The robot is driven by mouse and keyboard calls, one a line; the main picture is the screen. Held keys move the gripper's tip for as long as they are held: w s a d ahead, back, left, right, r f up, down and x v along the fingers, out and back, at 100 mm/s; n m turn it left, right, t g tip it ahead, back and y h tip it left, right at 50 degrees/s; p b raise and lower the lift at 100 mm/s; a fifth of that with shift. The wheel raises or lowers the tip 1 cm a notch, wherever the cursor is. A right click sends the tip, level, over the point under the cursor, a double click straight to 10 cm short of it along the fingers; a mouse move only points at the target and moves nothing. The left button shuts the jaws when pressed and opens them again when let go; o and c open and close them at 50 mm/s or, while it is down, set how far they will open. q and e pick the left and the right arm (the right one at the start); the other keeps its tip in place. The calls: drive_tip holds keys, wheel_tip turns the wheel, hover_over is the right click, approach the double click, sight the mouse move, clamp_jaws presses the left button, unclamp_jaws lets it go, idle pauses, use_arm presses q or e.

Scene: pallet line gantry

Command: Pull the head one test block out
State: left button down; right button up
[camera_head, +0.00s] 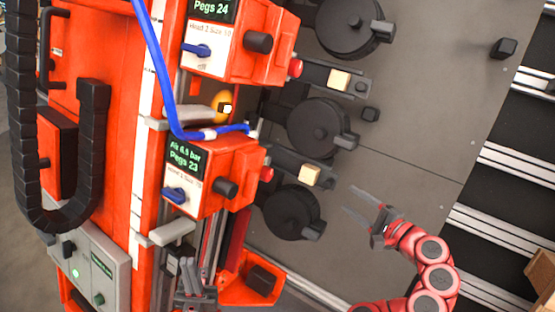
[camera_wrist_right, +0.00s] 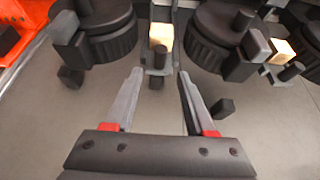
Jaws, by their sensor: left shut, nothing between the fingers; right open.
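The head one unit (camera_head: 205,180) is the lower orange box, with a screen reading Pegs 23. Its test block (camera_head: 310,175) is a small pale wooden block held in a grey fixture to the right of the head. My right gripper (camera_head: 350,202) is open and empty, to the lower right of this block and apart from it. In the right wrist view the same block (camera_wrist_right: 161,34) lies ahead, roughly in line with the gap between the fingers. My left gripper (camera_head: 189,266) is shut and empty, below the head one unit.
A second pale block (camera_head: 339,80) sits beside the head two unit (camera_head: 240,50). Round black drums (camera_head: 320,128) flank the fixtures closely. A blue hose (camera_head: 158,70) runs down to the heads. The grey plate (camera_head: 400,160) around my right gripper is mostly clear.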

drive_tip(key=s+d+r+p, duration=0.1)
drive_tip(key=s+r+p, duration=0.2)
drive_tip(key=s+p, duration=0.6)
drive_tip(key=p, duration=0.4)
drive_tip(key=shift+r, duration=0.4)
drive_tip(key=shift+s+d, duration=0.1)
